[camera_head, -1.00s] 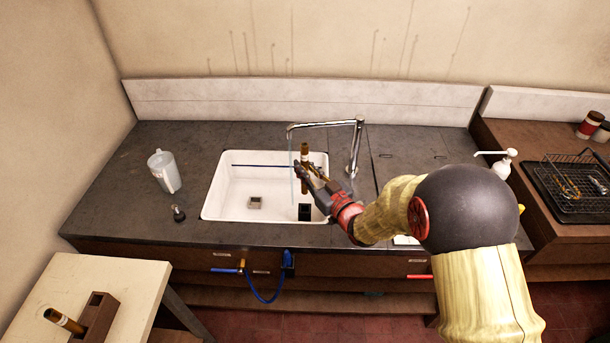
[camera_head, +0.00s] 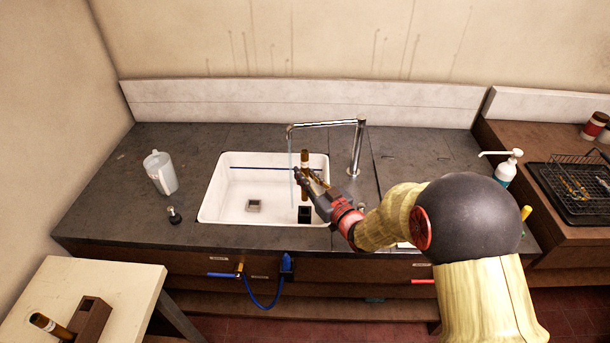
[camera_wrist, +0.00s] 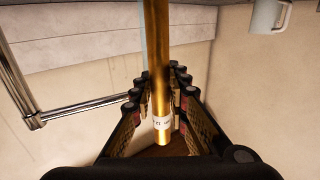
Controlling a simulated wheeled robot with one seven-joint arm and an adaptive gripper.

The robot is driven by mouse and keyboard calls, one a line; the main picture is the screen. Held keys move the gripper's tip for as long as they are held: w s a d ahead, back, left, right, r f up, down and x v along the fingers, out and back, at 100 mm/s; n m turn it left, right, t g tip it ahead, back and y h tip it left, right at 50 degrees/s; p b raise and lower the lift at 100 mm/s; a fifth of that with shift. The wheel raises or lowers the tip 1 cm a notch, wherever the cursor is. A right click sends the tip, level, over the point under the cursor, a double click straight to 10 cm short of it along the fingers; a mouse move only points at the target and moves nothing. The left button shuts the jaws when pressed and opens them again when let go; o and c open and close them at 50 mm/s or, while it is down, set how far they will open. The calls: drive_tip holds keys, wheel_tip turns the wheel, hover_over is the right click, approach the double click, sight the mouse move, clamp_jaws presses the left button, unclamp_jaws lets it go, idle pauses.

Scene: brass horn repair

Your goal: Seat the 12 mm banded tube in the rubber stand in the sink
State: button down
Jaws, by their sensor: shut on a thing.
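My gripper (camera_head: 304,180) is shut on a brass tube (camera_head: 304,157) and holds it upright over the sink (camera_head: 215,205). In the wrist view the tube (camera_wrist: 157,60) runs between the two fingers, with a pale marked band near one end; its marking is too small to read. A black square block, the rubber stand (camera_head: 304,214), sits on the sink floor at the right. The tube's lower end is just above or at the stand's top; I cannot tell whether it touches or has entered.
A faucet (camera_head: 355,150) arches over the sink, its spout and stream just left of the tube. A grey square drain (camera_head: 253,205) lies left of the stand. A clear jug (camera_head: 161,173) stands left of the sink. Another brass tube (camera_head: 50,326) rests at a brown block on the front-left table.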

drive_tip(key=shift+f+b, duration=1.85)
drive_tip(key=shift+f, duration=0.5)
drive_tip(key=shift+b, duration=0.6)
drive_tip(key=shift+f+b, duration=0.65)
drive_tip(key=shift+f, duration=0.1)
drive_tip(key=shift+r, duration=0.1)
idle(0.4)
drive_tip(key=shift+r, duration=0.4)
drive_tip(key=shift+b, duration=0.4)
idle(1.8)
drive_tip(key=shift+f+b, duration=0.45)
drive_tip(key=shift+f, duration=0.1)
drive_tip(key=shift+r, duration=0.2)
drive_tip(key=shift+r, duration=0.35)
